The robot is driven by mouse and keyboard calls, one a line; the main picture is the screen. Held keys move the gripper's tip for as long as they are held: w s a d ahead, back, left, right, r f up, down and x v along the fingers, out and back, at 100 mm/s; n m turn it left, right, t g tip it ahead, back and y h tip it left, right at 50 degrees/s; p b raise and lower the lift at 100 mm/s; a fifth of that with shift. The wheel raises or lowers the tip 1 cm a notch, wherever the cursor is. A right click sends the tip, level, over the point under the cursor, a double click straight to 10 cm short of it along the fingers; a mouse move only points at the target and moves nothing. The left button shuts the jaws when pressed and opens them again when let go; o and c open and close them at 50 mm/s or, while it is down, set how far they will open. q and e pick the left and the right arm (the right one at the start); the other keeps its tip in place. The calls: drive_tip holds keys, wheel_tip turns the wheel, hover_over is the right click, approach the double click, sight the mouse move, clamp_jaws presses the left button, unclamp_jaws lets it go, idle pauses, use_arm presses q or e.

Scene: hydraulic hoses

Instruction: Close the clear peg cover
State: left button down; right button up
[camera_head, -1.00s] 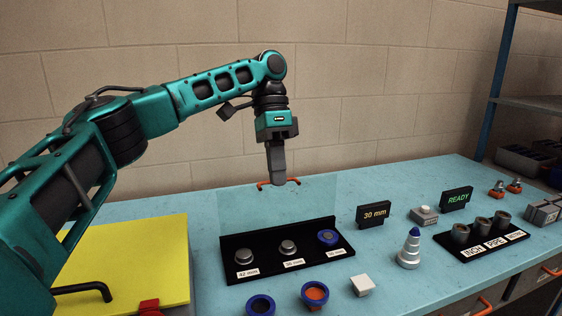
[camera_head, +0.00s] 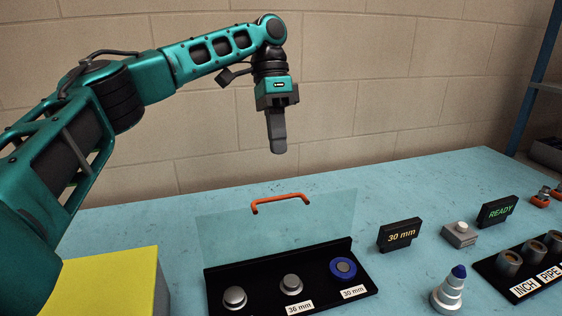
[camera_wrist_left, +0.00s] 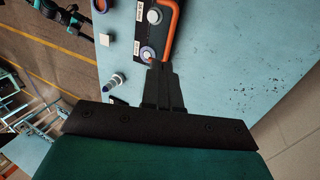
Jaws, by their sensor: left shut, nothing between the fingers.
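The clear peg cover (camera_head: 230,232) is a transparent sheet standing raised along the back of the black peg tray (camera_head: 215,275). Its orange handle (camera_head: 280,201) is at the top edge. The tray holds two bare metal pegs (camera_head: 235,297) and, at the right, a peg with a blue ring (camera_head: 343,268). My left gripper (camera_head: 277,148) is shut and empty, pointing down, and shows above the handle with a gap between. In the left wrist view the fingertips (camera_wrist_left: 158,66) appear close to the orange handle (camera_wrist_left: 172,30). My right gripper is not in view.
A "30 mm" sign (camera_head: 400,236), a grey button box (camera_head: 459,234) and a "READY" sign (camera_head: 497,211) stand right of the tray. A stepped cone (camera_head: 449,292) and a black pipe rack (camera_head: 492,268) are nearer. A yellow block (camera_head: 105,280) is at left.

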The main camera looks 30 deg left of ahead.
use_arm(q)
hover_over(280, 223)
drive_tip(key=w+a, duration=0.1)
drive_tip(key=w, duration=0.2)
wheel_tip(280, 223, down, 9)
drive_tip(key=shift+r, duration=0.15)
